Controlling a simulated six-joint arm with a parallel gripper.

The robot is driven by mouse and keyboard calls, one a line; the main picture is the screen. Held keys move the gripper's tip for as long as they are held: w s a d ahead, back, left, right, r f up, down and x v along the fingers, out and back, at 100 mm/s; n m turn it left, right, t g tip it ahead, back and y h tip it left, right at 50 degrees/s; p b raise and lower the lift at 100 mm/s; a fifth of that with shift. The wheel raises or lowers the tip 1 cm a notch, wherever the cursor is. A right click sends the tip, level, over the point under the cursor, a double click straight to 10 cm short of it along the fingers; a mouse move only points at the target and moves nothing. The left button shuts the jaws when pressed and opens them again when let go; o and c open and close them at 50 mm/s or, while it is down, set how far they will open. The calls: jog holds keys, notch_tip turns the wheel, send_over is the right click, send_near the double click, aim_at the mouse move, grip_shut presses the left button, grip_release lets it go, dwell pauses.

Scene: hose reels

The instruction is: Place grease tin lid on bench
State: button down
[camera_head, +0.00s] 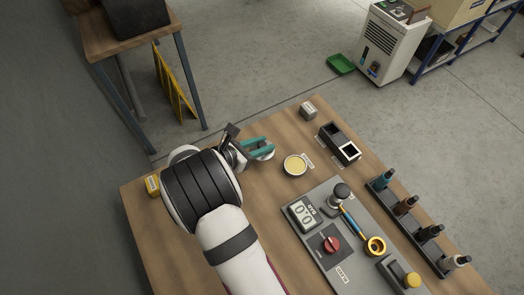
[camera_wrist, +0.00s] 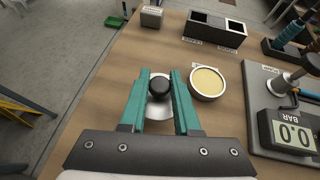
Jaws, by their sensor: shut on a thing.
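My gripper (camera_head: 258,146) is over the bench, left of the grease tin. In the wrist view, its teal fingers (camera_wrist: 160,76) are shut on the black knob of the grease tin lid (camera_wrist: 158,112). The lid is a round silver disc below the fingers, and part of it shows in the head view (camera_head: 265,154). I cannot tell whether it touches the bench. The grease tin (camera_head: 295,164) stands open on the wooden bench (camera_head: 262,190), with yellow grease inside. It also shows right of the fingers in the wrist view (camera_wrist: 208,82).
A small grey block (camera_head: 308,111) and a dark two-compartment holder (camera_head: 339,144) stand behind the tin. A grey panel (camera_head: 318,262) with a gauge and valve is at right, beside a bottle rack (camera_head: 420,229). A yellow box (camera_head: 152,185) sits at the left edge.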

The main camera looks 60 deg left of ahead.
jog(key=shift+s+f, duration=0.1)
jog(key=shift+f, duration=1.85)
jog(key=shift+f, duration=0.1)
jog(key=c, duration=0.6)
grip_release()
jog(key=shift+c, duration=0.2)
